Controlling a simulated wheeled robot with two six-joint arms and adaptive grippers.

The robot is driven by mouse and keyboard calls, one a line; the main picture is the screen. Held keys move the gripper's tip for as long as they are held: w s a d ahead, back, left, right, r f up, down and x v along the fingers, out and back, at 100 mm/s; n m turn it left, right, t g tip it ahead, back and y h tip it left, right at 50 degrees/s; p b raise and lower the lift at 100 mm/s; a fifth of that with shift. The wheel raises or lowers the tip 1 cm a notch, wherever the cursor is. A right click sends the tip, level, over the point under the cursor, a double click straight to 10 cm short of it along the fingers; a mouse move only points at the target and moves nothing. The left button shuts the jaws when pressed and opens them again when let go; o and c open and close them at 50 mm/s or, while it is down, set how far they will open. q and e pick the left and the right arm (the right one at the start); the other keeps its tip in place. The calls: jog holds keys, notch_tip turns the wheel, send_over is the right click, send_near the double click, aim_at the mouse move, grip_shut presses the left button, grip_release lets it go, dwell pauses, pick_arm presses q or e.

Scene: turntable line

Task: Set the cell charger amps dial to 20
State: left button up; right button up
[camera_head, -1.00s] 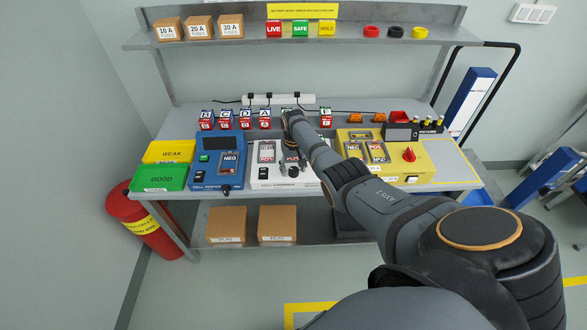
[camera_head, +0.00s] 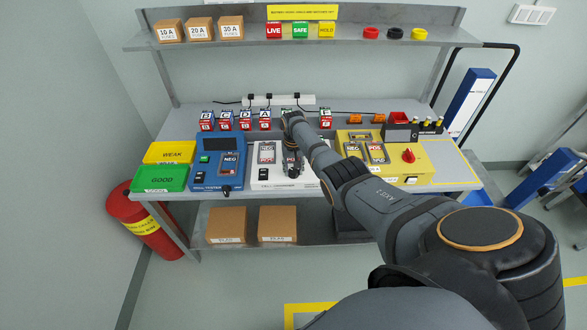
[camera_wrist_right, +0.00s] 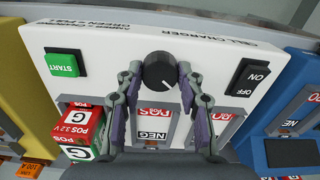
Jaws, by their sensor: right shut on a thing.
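The white cell charger (camera_head: 262,175) stands in the middle of the bench between a blue and a yellow unit. In the right wrist view its panel (camera_wrist_right: 190,50) shows upside down. The round black amps dial (camera_wrist_right: 160,68) sits near the panel edge, with a small white pointer line on its lower side in that view. My right gripper (camera_wrist_right: 158,74) has its two fingertips on either side of the dial, closed on it. In the head view my right gripper (camera_head: 292,168) is over the charger and hides the dial. The dial's scale numbers cannot be read. My left gripper is not in view.
A green START button (camera_wrist_right: 62,65) and a black ON/OFF switch (camera_wrist_right: 248,77) flank the dial. A red and white cell (camera_wrist_right: 78,128) stands beside the gripper. The blue unit (camera_head: 205,178) and yellow unit (camera_head: 410,172) adjoin the charger.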

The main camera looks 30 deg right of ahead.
jog(key=m+p, duration=0.1)
jog(key=m, duration=0.4)
jog(key=shift+r, duration=0.1)
jog(key=m, duration=0.6)
jog(key=m+p, duration=0.1)
jog(key=m, duration=0.9)
jog(key=shift+m, duration=0.4)
jog(key=o, duration=1.2)
